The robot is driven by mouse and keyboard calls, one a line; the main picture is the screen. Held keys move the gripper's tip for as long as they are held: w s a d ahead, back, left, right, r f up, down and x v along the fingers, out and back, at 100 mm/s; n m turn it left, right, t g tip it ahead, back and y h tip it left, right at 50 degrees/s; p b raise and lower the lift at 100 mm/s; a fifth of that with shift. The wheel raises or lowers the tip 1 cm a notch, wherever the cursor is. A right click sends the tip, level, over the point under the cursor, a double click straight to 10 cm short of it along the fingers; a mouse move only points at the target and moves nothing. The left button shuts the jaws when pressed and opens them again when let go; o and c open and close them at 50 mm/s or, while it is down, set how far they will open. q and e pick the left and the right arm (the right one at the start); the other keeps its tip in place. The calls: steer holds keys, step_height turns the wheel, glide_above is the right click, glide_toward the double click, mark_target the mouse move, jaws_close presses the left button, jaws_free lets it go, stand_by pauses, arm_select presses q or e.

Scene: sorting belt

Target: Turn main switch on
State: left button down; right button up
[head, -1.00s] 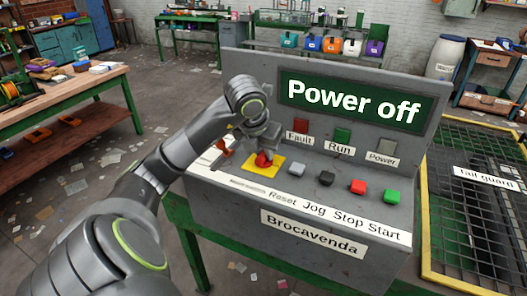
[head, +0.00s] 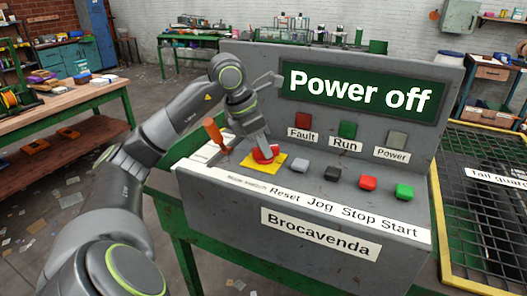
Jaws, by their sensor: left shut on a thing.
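The grey control console (head: 245,205) carries a green display (head: 358,95) reading "Power off". At its left end, a lever with an orange handle (head: 213,131) stands up, tilted to the left; its label is mostly hidden, and I take it to be the main switch. Just right of it, a red mushroom knob (head: 262,154) sits on a yellow plate (head: 270,168). My left gripper (head: 262,146) points down over the red knob and is shut on it, partly covering it. The lever is beside the gripper, not held. My right gripper is not in view.
Grey, black, red (head: 367,183) and green (head: 404,191) buttons line the console to the right. Fault (head: 303,121), Run (head: 347,130) and Power (head: 397,140) lamps look unlit. A mesh guard (head: 485,200) stands at the right. A wooden bench (head: 75,95) is at the left.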

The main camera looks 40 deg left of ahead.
arm_select(q)
steer(key=shift+m+g+h, duration=0.3)
steer(key=shift+m+h, duration=0.1)
steer(key=shift+m, duration=0.7)
steer(key=shift+r, duration=0.1)
steer(key=c, duration=1.4)
jaws_free()
steer(key=shift+o, duration=0.2)
steer(key=p+v, duration=0.2)
steer(key=v, duration=1.5)
steer(key=shift+r+p, duration=0.15)
steer(key=shift+p, duration=0.25)
steer(key=shift+a, duration=0.15)
